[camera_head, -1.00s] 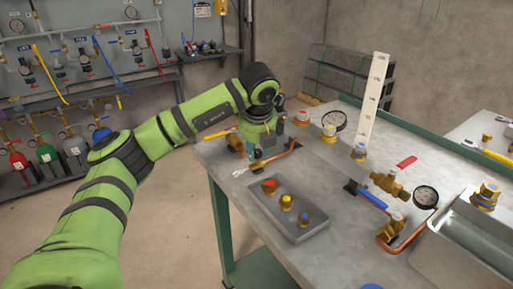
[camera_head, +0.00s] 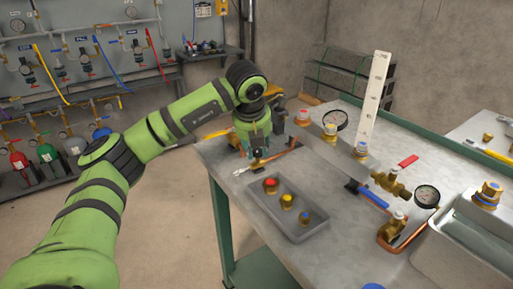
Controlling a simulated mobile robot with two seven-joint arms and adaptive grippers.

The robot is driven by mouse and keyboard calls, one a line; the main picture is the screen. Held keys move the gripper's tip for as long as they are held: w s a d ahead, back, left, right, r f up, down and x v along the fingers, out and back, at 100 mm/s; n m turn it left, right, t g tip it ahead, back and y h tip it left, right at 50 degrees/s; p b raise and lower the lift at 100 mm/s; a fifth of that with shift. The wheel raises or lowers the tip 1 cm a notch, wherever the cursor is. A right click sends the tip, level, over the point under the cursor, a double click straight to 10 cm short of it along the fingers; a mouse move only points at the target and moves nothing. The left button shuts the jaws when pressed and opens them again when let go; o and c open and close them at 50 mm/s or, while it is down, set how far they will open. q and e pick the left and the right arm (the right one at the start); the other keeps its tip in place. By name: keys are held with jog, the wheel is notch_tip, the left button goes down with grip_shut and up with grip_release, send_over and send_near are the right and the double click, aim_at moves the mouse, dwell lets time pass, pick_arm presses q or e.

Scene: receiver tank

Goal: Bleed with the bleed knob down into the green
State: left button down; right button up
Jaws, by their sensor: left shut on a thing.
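My left gripper (camera_head: 257,148) reaches down at the far left end of the workbench. It is shut on a small dark knob, which seems to sit on a brass fitting (camera_head: 258,162); my fingers hide most of it. I cannot tell for sure that this is the bleed knob. A round gauge (camera_head: 336,120) stands behind the grey block, and another gauge (camera_head: 427,196) is at the right. Their needles and any green band are too small to read. My right gripper is not in view.
A grey tray (camera_head: 313,236) with red, yellow and blue capped fittings lies in front.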

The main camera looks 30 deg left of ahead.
pick_arm(q)
jog(key=m, duration=0.1)
jog(key=m+h, duration=0.1)
jog(key=shift+w+a+r+m+t, duration=0.2)
jog(key=shift+r+m+t, duration=0.1)
jog(key=shift+r+m, duration=0.1)
jog(key=shift+m+h+p, duration=0.4)
jog(key=shift+m+p, duration=0.1)
jog(key=shift+m, duration=0.4)
jog(key=m+p, duration=0.1)
jog(key=m, duration=0.1)
jog(key=m+h+p, duration=0.1)
jog(key=m, duration=0.1)
jog(key=shift+a+h, duration=0.1)
jog(key=shift+h, duration=0.2)
jog(key=shift+f+m+h, duration=0.1)
jog(key=shift+m+h, duration=0.2)
jog(key=shift+m, duration=0.3)
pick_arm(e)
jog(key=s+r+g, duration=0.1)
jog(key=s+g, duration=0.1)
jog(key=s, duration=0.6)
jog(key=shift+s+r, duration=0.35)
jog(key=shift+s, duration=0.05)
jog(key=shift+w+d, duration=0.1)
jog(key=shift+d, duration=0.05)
